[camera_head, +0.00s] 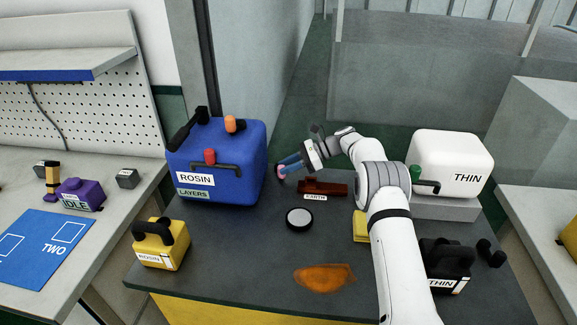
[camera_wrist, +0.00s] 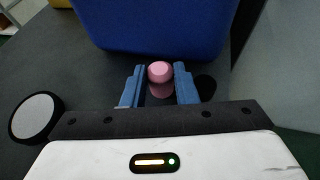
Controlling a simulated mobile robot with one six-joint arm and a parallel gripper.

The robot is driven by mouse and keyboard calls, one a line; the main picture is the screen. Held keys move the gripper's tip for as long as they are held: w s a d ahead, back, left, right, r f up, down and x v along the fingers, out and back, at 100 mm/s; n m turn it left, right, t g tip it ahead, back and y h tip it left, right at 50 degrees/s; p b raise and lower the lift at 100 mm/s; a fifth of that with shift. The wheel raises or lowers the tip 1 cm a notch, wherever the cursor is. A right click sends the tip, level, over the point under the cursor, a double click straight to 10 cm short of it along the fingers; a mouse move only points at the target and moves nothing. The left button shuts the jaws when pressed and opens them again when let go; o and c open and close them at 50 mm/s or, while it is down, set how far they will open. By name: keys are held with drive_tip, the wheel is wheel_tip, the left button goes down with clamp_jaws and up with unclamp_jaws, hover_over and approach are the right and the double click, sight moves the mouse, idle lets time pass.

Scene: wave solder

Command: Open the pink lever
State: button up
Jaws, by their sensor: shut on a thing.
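The pink lever (camera_wrist: 160,71) shows as a round pink knob with a darker pink part below it, between my fingertips in the wrist view. In the head view only a small bit of the pink lever (camera_head: 281,171) shows, at the right side of the blue ROSIN box (camera_head: 240,150). My gripper (camera_wrist: 160,84) has its blue fingers on either side of the pink lever and is shut on it. In the head view my gripper (camera_head: 283,168) reaches in from the right, close to the blue box. The lever's base is largely hidden.
A red-brown EARTH block (camera_head: 325,188) lies just below my wrist. A round black-rimmed disc (camera_head: 299,218) is nearby. A white THIN box (camera_head: 450,160) stands right, a yellow canister (camera_head: 160,249) front left. An orange patch (camera_head: 325,278) marks the table front.

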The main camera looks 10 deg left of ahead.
drive_tip(key=o, duration=1)
drive_tip(key=shift+r, duration=0.15)
wheel_tip(320, 180, up, 10)
